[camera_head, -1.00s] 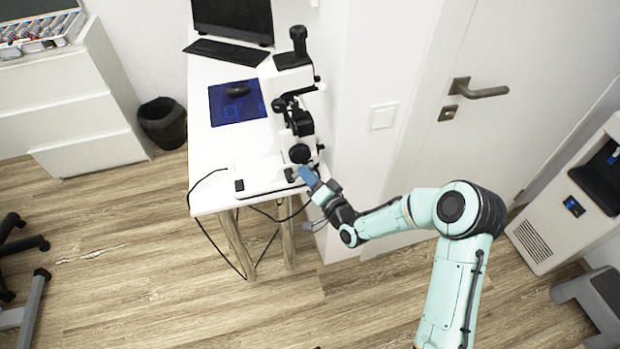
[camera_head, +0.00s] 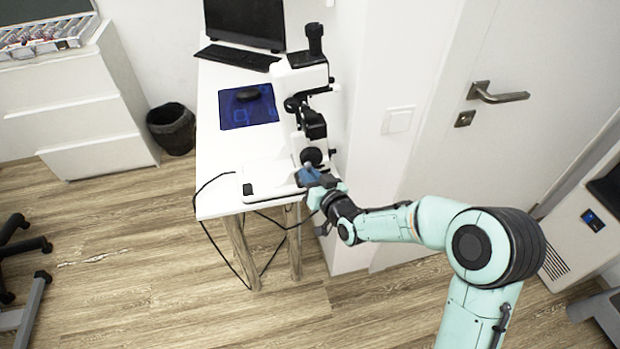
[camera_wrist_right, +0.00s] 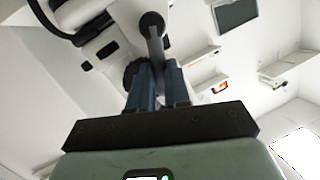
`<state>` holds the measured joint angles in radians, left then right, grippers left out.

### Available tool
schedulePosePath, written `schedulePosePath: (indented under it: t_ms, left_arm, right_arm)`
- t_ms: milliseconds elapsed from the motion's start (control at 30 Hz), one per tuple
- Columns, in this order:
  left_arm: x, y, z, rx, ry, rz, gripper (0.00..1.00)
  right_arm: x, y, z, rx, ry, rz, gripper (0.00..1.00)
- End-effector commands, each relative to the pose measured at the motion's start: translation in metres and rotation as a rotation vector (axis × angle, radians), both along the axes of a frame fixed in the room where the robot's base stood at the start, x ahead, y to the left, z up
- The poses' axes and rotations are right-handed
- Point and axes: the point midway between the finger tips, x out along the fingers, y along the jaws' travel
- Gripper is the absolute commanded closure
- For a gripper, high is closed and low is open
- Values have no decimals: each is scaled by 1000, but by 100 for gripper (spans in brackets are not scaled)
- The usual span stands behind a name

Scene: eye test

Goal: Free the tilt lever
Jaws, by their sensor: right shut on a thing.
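A white and black microscope-like instrument (camera_head: 300,85) stands on the right side of a white table. My right gripper (camera_head: 308,177), with blue fingers, is at the instrument's lower front, just below a round black knob (camera_head: 311,156). In the right wrist view, a grey lever (camera_wrist_right: 155,45) with a round end runs down between the blue fingers (camera_wrist_right: 160,82). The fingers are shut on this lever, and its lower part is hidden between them. In the head view the gripper hides the lever. My left gripper is not in view.
The white table (camera_head: 215,165) holds a blue mat (camera_head: 235,112) with a mouse, a keyboard (camera_head: 238,56) and a monitor (camera_head: 245,20). A black cable (camera_head: 205,230) hangs off the front. A wall stands close on the right. The floor in front is clear.

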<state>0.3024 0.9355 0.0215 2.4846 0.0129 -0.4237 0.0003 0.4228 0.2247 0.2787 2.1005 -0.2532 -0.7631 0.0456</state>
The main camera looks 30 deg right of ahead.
Motion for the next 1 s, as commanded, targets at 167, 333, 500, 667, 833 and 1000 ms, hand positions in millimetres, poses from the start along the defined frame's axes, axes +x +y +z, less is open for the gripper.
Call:
schedulePosePath:
  t_ms: [167,333,500,667,833,1000]
  left_arm:
    - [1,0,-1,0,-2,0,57]
    - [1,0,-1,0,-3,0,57]
    - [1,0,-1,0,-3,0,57]
    - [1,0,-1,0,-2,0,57]
    - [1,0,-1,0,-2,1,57]
    - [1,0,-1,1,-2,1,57]
  right_arm:
    - [0,0,0,-23,6,1,100]
    - [0,0,0,-27,7,1,100]
    - [0,0,0,-27,8,1,100]
    - [0,0,0,-26,7,1,57]
    - [0,0,0,-25,7,1,57]
    - [-5,0,2,-27,5,0,57]
